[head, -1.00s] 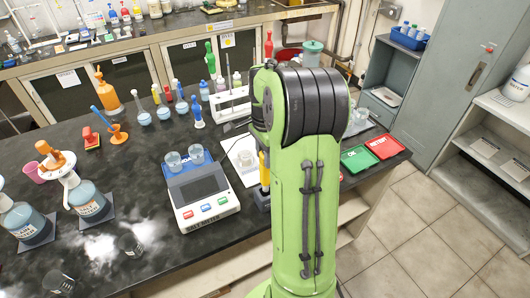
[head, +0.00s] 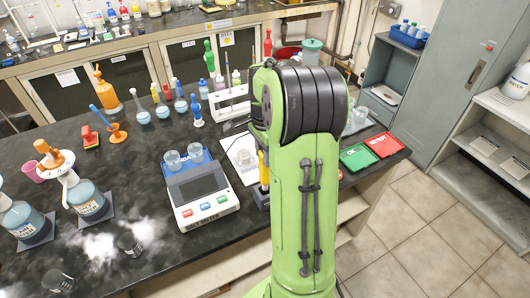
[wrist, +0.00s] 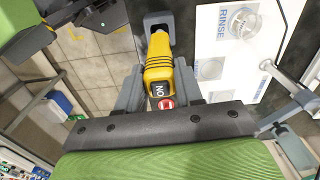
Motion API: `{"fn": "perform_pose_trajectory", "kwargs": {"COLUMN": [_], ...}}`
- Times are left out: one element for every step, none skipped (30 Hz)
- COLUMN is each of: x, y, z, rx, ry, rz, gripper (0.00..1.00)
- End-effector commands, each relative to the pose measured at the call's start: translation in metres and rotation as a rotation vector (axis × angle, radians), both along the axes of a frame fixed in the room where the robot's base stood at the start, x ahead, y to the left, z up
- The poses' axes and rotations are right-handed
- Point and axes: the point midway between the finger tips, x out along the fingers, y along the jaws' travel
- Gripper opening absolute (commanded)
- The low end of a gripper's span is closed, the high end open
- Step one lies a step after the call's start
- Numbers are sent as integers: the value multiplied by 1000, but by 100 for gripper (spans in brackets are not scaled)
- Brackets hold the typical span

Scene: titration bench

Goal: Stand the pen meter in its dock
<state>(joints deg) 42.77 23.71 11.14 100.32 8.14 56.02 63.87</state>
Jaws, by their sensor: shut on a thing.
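The yellow pen meter (wrist: 160,65) with black ribs and a dark "NO" display shows in the wrist view. My gripper (wrist: 159,88) is shut on it, with a grey finger on each side. The dark grey dock (wrist: 158,18) is at the pen's far end, its walls around that end. In the head view the pen meter (head: 263,168) looks upright over the dock (head: 261,198), partly hidden by my arm. I cannot tell how deep it sits. My gripper is hidden behind my arm there.
A scale (head: 203,196) with two beakers stands left of the dock. The white RINSE sheet (wrist: 228,68) with glassware lies close beside it. A white rack (head: 231,103) stands behind. Green (head: 358,157) and red (head: 384,144) trays lie to the right, near the bench edge.

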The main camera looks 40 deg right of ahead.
Motion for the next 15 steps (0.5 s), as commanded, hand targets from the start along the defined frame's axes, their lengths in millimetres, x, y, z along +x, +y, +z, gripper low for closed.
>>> {"fn": "perform_pose_trajectory", "kwargs": {"x": [0,0,0,0,0,0,0,0,0,0,0,0,0,0,0], "y": [0,0,0,0,0,0,0,0,0,0,0,0,0,0,0], "z": [-4,-5,-7,-8,-9,-11,-12,-13,-15,-16,-17,-19,-20,-21,-23], "rx": [0,0,0,0,0,0,0,0,0,0,0,0,0,0,0], "ry": [0,0,0,0,0,0,0,0,0,0,0,0,0,0,0], "rz": [0,0,0,0,0,0,0,0,0,0,0,0,0,1,0], "gripper": [0,0,0,0,0,0,0,0,0,0,0,0,0,0,0]}}
